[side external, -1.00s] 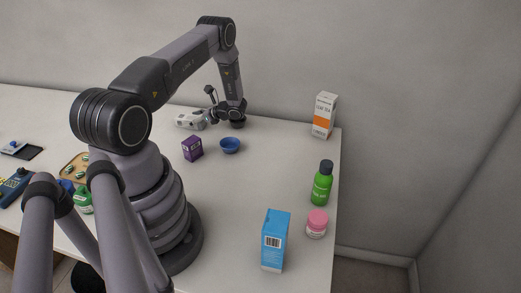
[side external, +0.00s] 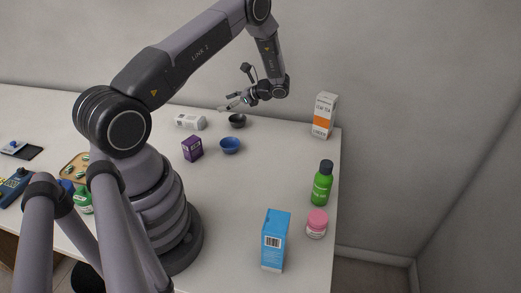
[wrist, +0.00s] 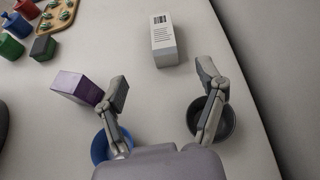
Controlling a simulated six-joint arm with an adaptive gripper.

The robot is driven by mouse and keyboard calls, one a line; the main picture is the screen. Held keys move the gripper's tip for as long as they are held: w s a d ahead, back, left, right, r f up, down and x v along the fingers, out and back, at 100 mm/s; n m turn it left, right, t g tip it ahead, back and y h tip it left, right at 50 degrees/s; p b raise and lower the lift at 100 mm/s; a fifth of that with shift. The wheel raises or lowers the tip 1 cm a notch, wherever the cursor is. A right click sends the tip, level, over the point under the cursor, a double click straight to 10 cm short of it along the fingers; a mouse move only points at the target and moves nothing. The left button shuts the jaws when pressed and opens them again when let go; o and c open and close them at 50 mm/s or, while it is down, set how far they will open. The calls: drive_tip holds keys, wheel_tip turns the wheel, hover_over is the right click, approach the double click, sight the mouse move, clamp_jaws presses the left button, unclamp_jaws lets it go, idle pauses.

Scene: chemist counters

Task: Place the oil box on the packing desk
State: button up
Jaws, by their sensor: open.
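Several boxes stand on the white counter (side external: 255,180), and no readable label tells me which is the oil box. A purple box (side external: 192,148) stands near the middle; it shows at left in the wrist view (wrist: 77,88). A white box with a barcode (side external: 190,121) lies behind it and shows at top centre in the wrist view (wrist: 164,42). A tall white and orange carton (side external: 324,116) stands at the back right. A blue box (side external: 275,241) stands at the front right. My gripper (side external: 228,104) is open and empty, above the counter's back; its fingers show apart in the wrist view (wrist: 163,80).
A blue bowl (side external: 230,146) and a black bowl (side external: 237,120) stand below my gripper. A green bottle (side external: 322,184) and a pink-lidded jar (side external: 317,224) are near the right edge. A wooden tray (side external: 74,168) is at left. The right-centre counter is clear.

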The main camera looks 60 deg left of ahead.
drive_tip(key=s+d+r+n+t+h, duration=0.1)
drive_tip(key=d+r+n+t+h, duration=0.15)
drive_tip(key=d+r, duration=0.65)
drive_tip(key=d+r+n+t+h, duration=0.1)
drive_tip(key=d+r+n+t, duration=0.2)
drive_tip(key=r, duration=1)
drive_tip(key=s+d+r+n+t+h, duration=0.1)
drive_tip(key=s+d+r+t+h, duration=0.1)
drive_tip(key=s+d+r, duration=0.4)
drive_tip(key=d+t, duration=0.1)
drive_tip(key=d, duration=0.3)
drive_tip(key=shift+s+r+t, duration=0.35)
drive_tip(key=shift+s+r, duration=0.05)
drive_tip(key=s+d+t+h, duration=0.1)
drive_tip(key=s+d, duration=0.1)
drive_tip(key=s, duration=0.1)
drive_tip(key=s+d+r+n+t+h, duration=0.1)
drive_tip(key=s+d+t, duration=0.1)
drive_tip(key=s+d, duration=0.1)
drive_tip(key=s+d+r+n+t+h, duration=0.1)
drive_tip(key=s+d+t, duration=0.1)
drive_tip(key=s+d, duration=0.1)
drive_tip(key=shift+s+d+r+h, duration=0.15)
drive_tip(key=shift+d+r+h, duration=0.05)
drive_tip(key=shift+h, duration=0.15)
drive_tip(key=shift+o, duration=0.5)
drive_tip(key=shift+s+d, duration=0.25)
drive_tip(key=shift+s, duration=0.05)
